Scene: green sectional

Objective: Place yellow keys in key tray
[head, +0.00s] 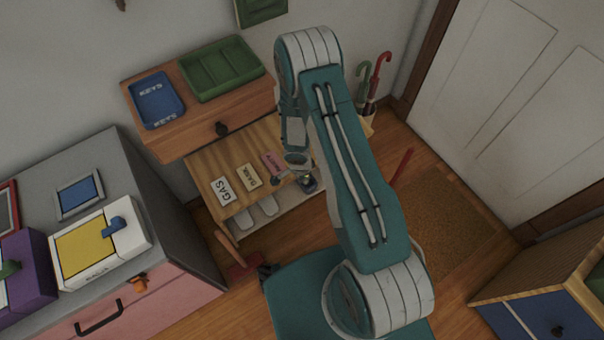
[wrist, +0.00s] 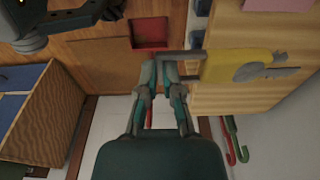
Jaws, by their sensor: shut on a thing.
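The blue key tray (head: 156,104), marked KEYS, lies on top of the wooden wall cabinet at the left. In the wrist view, the yellow keys (wrist: 222,66) are a flat yellow fob with grey key parts and a grey loop. In the head view, my gripper (head: 303,178) is low beside the labelled shelf, right of and below the tray. The keys cannot be made out clearly there.
A green tray (head: 222,68) stands right of the blue one on the wooden cabinet (head: 195,138). A shelf (head: 215,170) with GAS and other labels is below. Umbrellas (head: 372,85) stand at the right. A grey-topped cabinet (head: 85,165) holds boxes at the left.

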